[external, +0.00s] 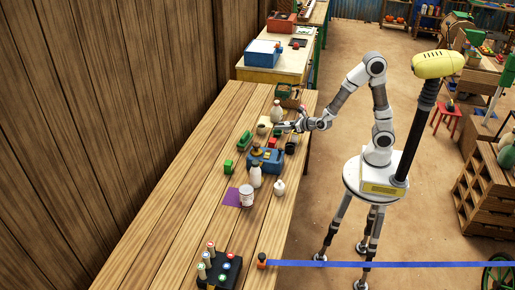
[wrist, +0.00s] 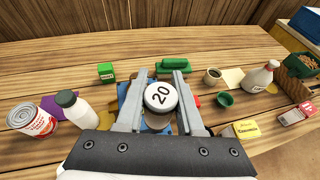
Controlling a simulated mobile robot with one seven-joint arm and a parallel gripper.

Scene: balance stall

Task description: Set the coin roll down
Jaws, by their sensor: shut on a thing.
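My gripper (wrist: 160,92) is shut on a short cylinder, which I take for the coin roll (wrist: 159,96). Its round white end, marked "20", faces the wrist camera between the two grey fingers. In the external view my gripper (external: 280,127) is over the far part of the wooden table (external: 170,235), and the coin roll is too small or hidden to make out there. The blue balance (external: 266,161) stands on the table nearer that camera. In the wrist view, blue parts show behind and below the roll, mostly covered. I cannot tell whether the roll touches anything below.
A green block (wrist: 105,71) and a long green object (wrist: 173,66) lie beyond my fingers. A red-labelled can (wrist: 33,120) and white bottle (wrist: 77,110) stand left.

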